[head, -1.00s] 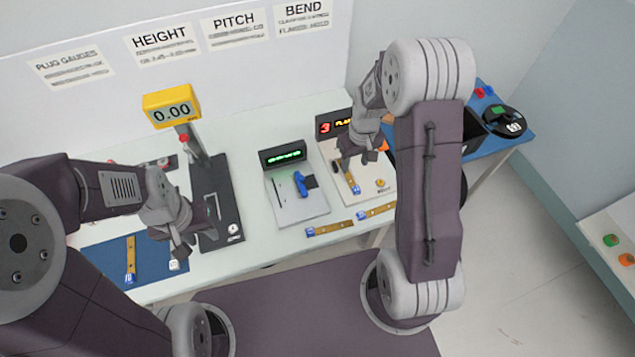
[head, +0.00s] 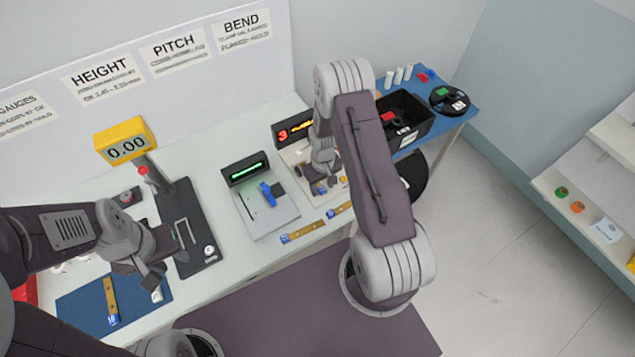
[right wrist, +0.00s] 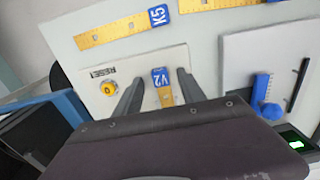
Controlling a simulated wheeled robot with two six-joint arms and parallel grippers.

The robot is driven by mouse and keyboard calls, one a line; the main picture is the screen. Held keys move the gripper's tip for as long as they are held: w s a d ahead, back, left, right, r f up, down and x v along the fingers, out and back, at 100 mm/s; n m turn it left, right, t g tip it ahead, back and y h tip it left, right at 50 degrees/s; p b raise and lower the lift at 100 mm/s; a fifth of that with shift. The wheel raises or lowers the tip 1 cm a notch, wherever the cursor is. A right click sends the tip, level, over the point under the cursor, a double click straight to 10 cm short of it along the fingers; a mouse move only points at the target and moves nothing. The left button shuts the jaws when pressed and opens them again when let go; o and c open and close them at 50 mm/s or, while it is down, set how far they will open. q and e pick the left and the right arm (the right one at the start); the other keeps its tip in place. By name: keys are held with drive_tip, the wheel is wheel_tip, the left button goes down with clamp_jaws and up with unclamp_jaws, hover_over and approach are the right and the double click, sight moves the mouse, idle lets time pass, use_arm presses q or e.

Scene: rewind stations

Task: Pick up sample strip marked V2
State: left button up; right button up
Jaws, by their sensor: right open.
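The sample strip marked V2 (right wrist: 165,95) lies on the pale plate of the bend station, its blue tag facing the upper edge of the right wrist view. My right gripper (right wrist: 158,90) is open, with one finger on each side of the strip and gaps between. Its palm side hides the strip's far end. In the head view my right gripper (head: 326,184) is low over the bend station, and the strip is mostly hidden there. My left gripper (head: 160,262) hangs above the front of the bench, by the blue mat; its finger opening is unclear.
The strip marked K5 (right wrist: 110,31) lies near the plate, with another strip (head: 303,232) beside it. The RESET button (right wrist: 108,88) is left of the fingers. The pitch station (head: 275,218), height station (head: 190,255) and black bin (head: 410,112) stand around. Another strip (head: 110,300) lies on the blue mat.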

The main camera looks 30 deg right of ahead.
drive_tip(key=shift+f, duration=0.25)
clamp_jaws()
drive_tip(key=shift+a+r, duration=0.1)
drive_tip(key=shift+r, duration=0.05)
drive_tip(key=shift+r, duration=0.25)
drive_tip(key=r, duration=0.1)
drive_tip(key=r+b, duration=0.1)
drive_tip(key=r, duration=0.2)
drive_tip(key=shift+s+d, duration=0.4)
drive_tip(key=s+d+r+b, duration=0.1)
drive_tip(key=s+d+r, duration=0.5)
drive_tip(key=s, duration=0.2)
drive_tip(key=shift+s+d+r+b, duration=0.15)
drive_tip(key=shift+s+r+b, duration=0.05)
drive_tip(key=shift+s+b, duration=0.2)
